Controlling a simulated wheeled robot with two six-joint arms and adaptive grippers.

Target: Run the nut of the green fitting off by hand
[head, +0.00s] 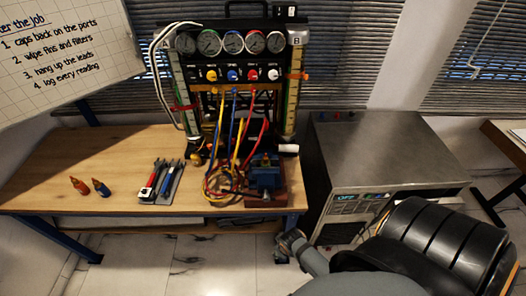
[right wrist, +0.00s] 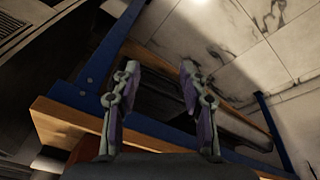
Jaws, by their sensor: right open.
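The gauge rig (head: 232,75) stands at the back of the wooden bench. My right gripper (head: 284,246) is low in front of the bench's front edge, apart from the hoses and block. In the right wrist view its two fingers (right wrist: 158,70) are spread with nothing between them. My left gripper is not in view.
A grey metal cabinet (head: 385,150) stands right of the bench. A whiteboard (head: 60,75) hangs at upper left. The bench's front left is mostly clear.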

